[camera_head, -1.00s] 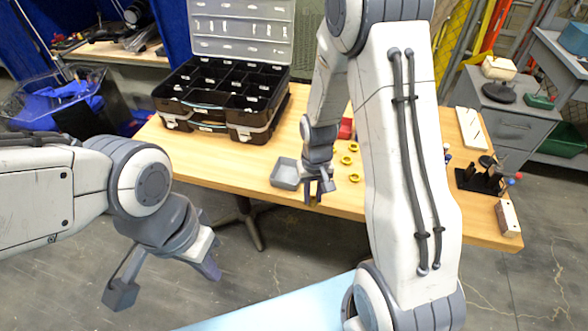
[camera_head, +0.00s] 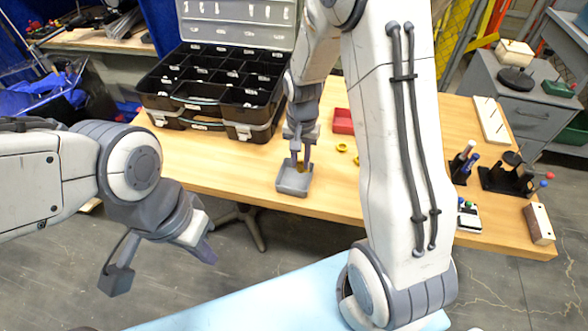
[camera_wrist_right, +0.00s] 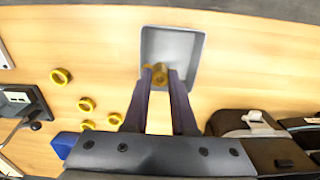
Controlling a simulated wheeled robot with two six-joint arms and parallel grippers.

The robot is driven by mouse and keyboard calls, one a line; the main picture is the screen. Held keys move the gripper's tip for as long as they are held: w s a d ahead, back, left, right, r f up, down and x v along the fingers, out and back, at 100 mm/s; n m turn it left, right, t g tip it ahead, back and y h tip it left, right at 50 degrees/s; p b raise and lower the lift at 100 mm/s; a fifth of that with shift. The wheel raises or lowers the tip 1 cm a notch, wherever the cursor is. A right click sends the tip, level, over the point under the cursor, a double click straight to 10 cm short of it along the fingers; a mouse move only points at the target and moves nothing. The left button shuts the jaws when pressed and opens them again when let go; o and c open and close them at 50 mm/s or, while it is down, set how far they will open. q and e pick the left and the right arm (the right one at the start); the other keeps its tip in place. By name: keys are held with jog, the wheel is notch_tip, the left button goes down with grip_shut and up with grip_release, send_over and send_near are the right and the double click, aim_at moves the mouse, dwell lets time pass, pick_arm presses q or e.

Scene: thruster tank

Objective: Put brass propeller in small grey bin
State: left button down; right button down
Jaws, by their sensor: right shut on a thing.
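The small grey bin (camera_head: 293,184) stands near the front edge of the wooden table in the head view. It also shows in the wrist view (camera_wrist_right: 200,46). My right gripper (camera_head: 301,165) is over the bin, pointing down. In the wrist view its fingers (camera_wrist_right: 160,76) are shut on the brass propeller (camera_wrist_right: 158,74), which appears over the bin's near part. I cannot tell whether the propeller touches the bin floor. My left gripper (camera_head: 163,265) hangs open and empty in front of the table, at the lower left.
Several yellow rings (camera_wrist_right: 86,104) lie on the table beside the bin. A black compartment case (camera_head: 215,90) stands open at the back left. A red bin (camera_head: 343,121) is behind the rings. Tool holders (camera_head: 505,180) stand at the right.

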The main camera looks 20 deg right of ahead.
jog(key=shift+w+a+f, duration=0.35)
jog(key=shift+a+f, duration=0.1)
jog(key=shift+a, duration=0.2)
notch_tip(320, 180, down, 4)
jog(key=shift+f, duration=0.15)
jog(key=c, duration=0.7)
grip_release()
